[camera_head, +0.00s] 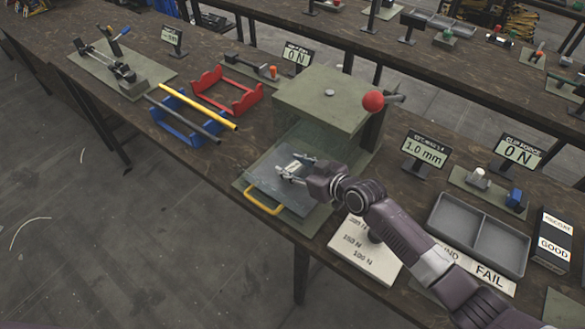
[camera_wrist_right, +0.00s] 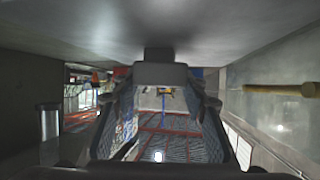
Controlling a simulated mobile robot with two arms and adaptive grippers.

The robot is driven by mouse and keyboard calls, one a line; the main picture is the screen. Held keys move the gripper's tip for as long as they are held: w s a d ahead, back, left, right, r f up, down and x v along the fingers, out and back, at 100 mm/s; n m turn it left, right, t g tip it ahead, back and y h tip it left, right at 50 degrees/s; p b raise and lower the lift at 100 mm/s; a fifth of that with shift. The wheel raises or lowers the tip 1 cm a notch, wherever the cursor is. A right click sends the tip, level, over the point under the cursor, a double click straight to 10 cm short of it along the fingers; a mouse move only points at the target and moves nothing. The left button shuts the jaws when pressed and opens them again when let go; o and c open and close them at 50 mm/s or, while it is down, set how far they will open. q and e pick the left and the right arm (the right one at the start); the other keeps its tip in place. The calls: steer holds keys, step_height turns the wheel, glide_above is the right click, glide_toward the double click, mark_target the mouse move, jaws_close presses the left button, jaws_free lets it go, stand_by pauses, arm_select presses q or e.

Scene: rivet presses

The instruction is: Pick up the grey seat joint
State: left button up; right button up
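A small pale grey piece (camera_head: 293,166) shows at the fingertips of my right gripper (camera_head: 293,168), above the press's drawer plate. I cannot tell for certain that it is the grey seat joint, or whether the fingers touch it. In the wrist view the two fingers of the right gripper (camera_wrist_right: 162,105) stand wide apart, with no part clearly held between them. The rivet press (camera_head: 325,100) has a grey-green top and a red ball lever (camera_head: 373,101). My left gripper is out of view.
The drawer has a yellow handle (camera_head: 263,198), also in the wrist view (camera_wrist_right: 280,89). A blue rack (camera_head: 185,122) and a red rack (camera_head: 228,92) stand to the left. A white force board (camera_head: 365,252), grey two-part tray (camera_head: 478,232) and displays stand to the right.

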steer(key=c, duration=0.5)
